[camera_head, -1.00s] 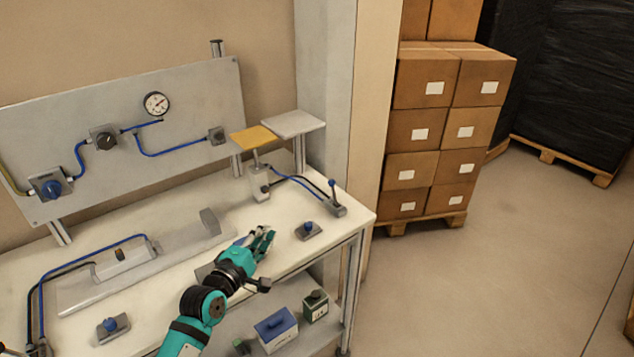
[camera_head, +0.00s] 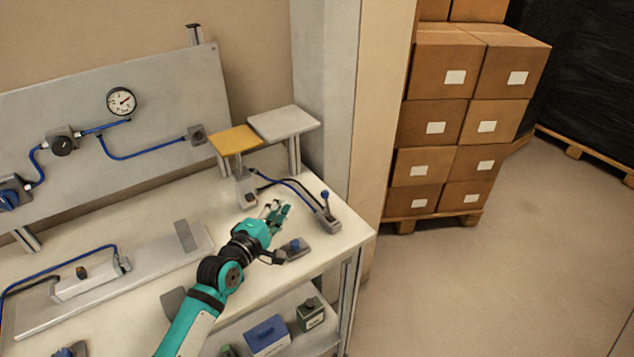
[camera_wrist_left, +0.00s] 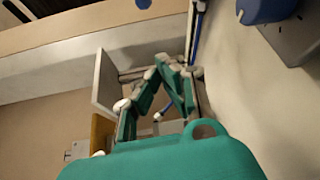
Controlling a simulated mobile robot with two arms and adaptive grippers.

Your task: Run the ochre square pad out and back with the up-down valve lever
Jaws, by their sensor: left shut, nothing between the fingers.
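The ochre square pad (camera_head: 235,139) sits level on top of a small upright cylinder (camera_head: 246,191) at the back of the bench. In the left wrist view the pad (camera_wrist_left: 102,130) is partly hidden by my gripper. The valve lever (camera_head: 325,206) has a blue ball on a thin upright stem, on a grey base near the bench's right edge. Hoses run from it to the cylinder. My left gripper (camera_head: 278,212) is shut and empty above the bench, left of the lever and apart from it. Its fingers (camera_wrist_left: 165,80) also show in the wrist view. My right gripper is out of view.
A grey plate (camera_head: 284,122) stands beside the pad. A blue-knobbed block (camera_head: 294,247) lies close to my left wrist. A second cylinder unit (camera_head: 90,279) and a gauge panel (camera_head: 160,100) are to the left. Boxes stand on the lower shelf (camera_head: 302,297).

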